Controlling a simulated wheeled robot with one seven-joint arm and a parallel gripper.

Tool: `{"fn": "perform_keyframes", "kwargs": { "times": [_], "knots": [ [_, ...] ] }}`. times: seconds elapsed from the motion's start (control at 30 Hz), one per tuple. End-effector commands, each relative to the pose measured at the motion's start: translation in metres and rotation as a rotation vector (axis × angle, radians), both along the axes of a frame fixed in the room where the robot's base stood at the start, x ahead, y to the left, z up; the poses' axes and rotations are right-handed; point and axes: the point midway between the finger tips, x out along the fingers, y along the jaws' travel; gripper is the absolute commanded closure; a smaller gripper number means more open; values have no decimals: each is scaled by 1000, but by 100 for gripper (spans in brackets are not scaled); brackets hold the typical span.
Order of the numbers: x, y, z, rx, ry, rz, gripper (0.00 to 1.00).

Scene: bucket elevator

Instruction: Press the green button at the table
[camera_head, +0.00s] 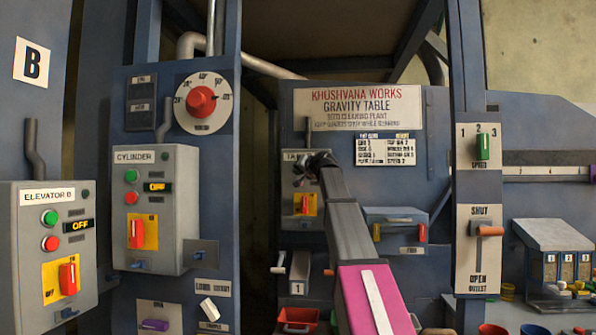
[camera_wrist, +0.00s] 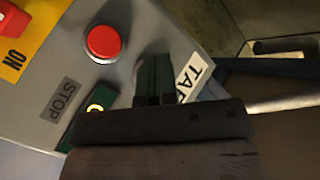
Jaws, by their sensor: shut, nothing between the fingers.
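The grey table control box (camera_head: 289,212) stands on the blue panel under the "Gravity Table" sign, its label partly covered. My gripper (camera_head: 307,168) is in front of the box's upper part, at the end of my arm. In the wrist view the shut, empty fingers (camera_wrist: 155,80) reach over the box face. They lie between the red button (camera_wrist: 104,43) and the "TA…" label (camera_wrist: 195,76). The green button is not visible in either view, and my gripper covers that part of the box. I cannot tell whether the fingertips touch anything.
Other boxes, cylinder (camera_head: 183,210) and elevator B (camera_head: 25,240), stand at the left with their own green and red buttons. A yellow plate with a red switch (camera_head: 304,204) is low on the table box. A speed lever (camera_head: 482,147) is at the right.

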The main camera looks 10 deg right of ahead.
Motion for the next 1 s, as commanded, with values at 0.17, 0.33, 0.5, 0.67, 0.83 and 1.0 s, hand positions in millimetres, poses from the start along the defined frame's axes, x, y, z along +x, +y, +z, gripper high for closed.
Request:
{"fn": "perform_keyframes", "kwargs": {
  "times": [0.17, 0.33, 0.5, 0.67, 0.83, 1.0],
  "knots": [
    [1, 0, 0, 0, 0, 0, 100],
    [3, -1, 0, 0, 0, 0, 100],
    [4, -1, 0, 0, 0, 0, 100],
    [6, -2, 0, 0, 0, 0, 100],
    [8, -2, 0, 0, 0, 0, 100],
    [9, -3, 0, 0, 0, 0, 100]
  ]
}}
